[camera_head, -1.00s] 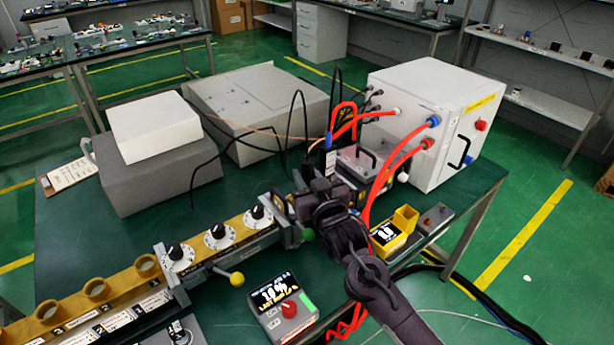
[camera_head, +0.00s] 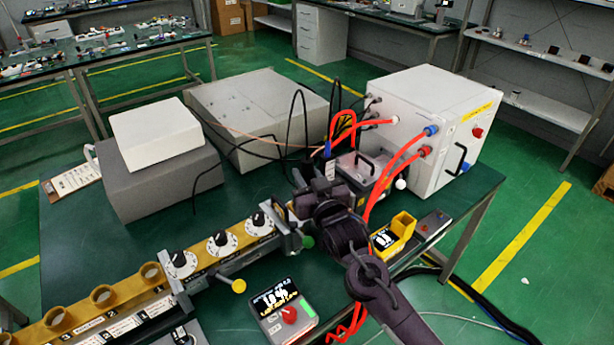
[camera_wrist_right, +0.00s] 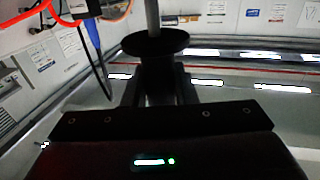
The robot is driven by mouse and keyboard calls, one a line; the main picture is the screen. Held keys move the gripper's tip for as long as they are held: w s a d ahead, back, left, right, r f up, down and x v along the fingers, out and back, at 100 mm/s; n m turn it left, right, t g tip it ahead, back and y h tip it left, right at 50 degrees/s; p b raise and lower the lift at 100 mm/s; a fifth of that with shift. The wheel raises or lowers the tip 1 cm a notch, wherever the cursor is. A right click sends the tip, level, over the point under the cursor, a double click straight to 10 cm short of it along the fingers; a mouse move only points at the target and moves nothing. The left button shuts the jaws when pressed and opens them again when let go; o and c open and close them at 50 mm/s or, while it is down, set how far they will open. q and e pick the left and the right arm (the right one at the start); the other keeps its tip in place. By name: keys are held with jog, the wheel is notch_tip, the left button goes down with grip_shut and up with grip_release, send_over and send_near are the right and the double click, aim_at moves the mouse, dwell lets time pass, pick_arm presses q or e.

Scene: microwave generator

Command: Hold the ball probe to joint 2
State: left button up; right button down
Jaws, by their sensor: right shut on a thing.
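My right gripper (camera_head: 304,192) is beyond the right end of the brass waveguide line (camera_head: 127,309), above the green table. In the right wrist view it is shut on a grey rod with a black round disc (camera_wrist_right: 155,46), which looks like the ball probe. The line has several brass rings (camera_head: 103,296) and white dials (camera_head: 222,244) on top. My left gripper is not in view.
A handheld meter with a red knob (camera_head: 283,308) lies in front of the line. A white cabinet (camera_head: 430,120) with red cables stands behind on the right. A yellow device (camera_head: 396,232) sits near the right edge. Grey boxes (camera_head: 155,178) stand at the back left.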

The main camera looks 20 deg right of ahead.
aim_at(308, 160)
notch_tip(308, 160, up, 6)
jog(key=p, duration=0.5)
jog(key=shift+f, duration=0.1)
dwell(0.8)
